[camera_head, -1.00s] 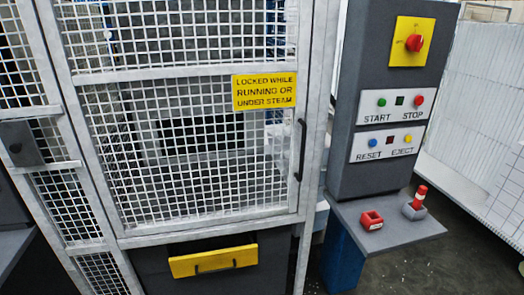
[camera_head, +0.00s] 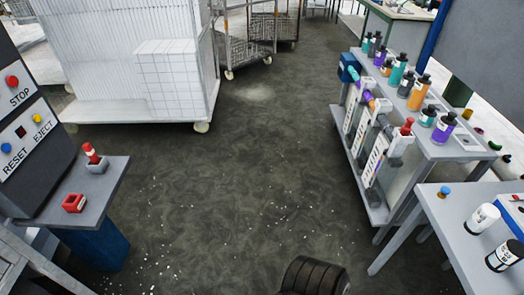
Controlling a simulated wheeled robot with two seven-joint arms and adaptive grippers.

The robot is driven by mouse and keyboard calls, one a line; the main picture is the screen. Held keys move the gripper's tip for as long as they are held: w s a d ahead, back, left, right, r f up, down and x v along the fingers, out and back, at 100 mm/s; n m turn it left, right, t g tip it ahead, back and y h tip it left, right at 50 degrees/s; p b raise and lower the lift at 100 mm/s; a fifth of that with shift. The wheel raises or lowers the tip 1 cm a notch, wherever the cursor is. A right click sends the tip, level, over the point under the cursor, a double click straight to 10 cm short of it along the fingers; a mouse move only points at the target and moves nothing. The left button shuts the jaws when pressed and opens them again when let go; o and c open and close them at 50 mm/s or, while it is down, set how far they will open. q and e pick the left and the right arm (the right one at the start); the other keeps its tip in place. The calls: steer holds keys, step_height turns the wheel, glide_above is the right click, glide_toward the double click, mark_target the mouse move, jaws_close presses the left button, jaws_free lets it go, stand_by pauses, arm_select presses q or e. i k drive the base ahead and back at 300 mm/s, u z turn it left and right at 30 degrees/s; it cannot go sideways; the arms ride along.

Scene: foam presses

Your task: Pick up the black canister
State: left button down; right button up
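A black canister with a white label (camera_head: 505,256) is at the lower right on a grey table (camera_head: 447,222), near the picture's right edge. A white canister with a dark marking (camera_head: 482,218) is just behind it on the same table. Several dark-capped bottles also stand on the rack further back, including a dark grey one (camera_head: 406,85); their labels are too small to read. Neither of my grippers shows in the view.
A bottle rack (camera_head: 437,152) with coloured bottles stands behind the table. At left is a control panel (camera_head: 25,130) with a small shelf (camera_head: 104,190). A white mesh cart (camera_head: 125,65) is at the back left. The floor between is open. A dark ribbed shape sits at the bottom edge.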

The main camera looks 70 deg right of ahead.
mark_target(512, 251)
steer(key=z, duration=4.85)
